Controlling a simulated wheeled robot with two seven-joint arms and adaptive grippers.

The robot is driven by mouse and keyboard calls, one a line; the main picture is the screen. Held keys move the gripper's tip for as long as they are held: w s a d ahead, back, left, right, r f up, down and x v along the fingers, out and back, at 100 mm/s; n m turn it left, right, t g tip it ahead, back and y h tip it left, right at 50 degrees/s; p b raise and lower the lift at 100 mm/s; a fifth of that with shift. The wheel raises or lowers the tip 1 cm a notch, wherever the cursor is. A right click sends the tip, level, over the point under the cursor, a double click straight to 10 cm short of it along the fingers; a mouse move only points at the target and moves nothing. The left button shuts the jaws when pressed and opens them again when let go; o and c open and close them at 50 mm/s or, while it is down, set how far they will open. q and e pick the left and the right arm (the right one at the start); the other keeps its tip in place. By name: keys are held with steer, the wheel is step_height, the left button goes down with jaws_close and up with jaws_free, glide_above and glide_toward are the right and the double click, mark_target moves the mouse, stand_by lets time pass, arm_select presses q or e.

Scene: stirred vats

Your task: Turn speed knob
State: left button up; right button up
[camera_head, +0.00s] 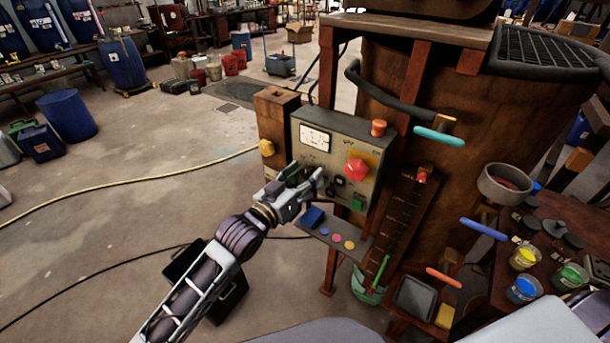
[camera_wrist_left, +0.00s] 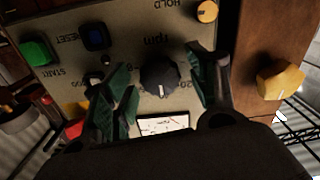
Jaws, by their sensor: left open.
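The speed knob (camera_wrist_left: 160,77) is black and round with a pale pointer line, beside the "rpm" lettering in the left wrist view. It sits on a grey control panel (camera_head: 345,134), fixed to the vat's frame. My left gripper (camera_head: 312,180) is in front of the panel's lower left part and hides the knob in the head view. In the left wrist view the open left gripper (camera_wrist_left: 162,70) has one finger on each side of the knob, with gaps visible. I cannot tell how far the fingertips are from the panel face. My right gripper is not in view.
The panel also carries a red stop button (camera_head: 356,168), a green start button (camera_head: 358,203), a dark reset button (camera_wrist_left: 95,36) and a meter (camera_head: 315,138). A yellow knob (camera_head: 267,147) is on the wooden post beside it. A small shelf (camera_head: 334,240) juts out below.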

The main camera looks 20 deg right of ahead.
arm_select(q)
steer(key=shift+w+d, duration=0.15)
steer(key=shift+d, duration=0.05)
steer(key=c, duration=1)
steer(key=shift+c, duration=0.2)
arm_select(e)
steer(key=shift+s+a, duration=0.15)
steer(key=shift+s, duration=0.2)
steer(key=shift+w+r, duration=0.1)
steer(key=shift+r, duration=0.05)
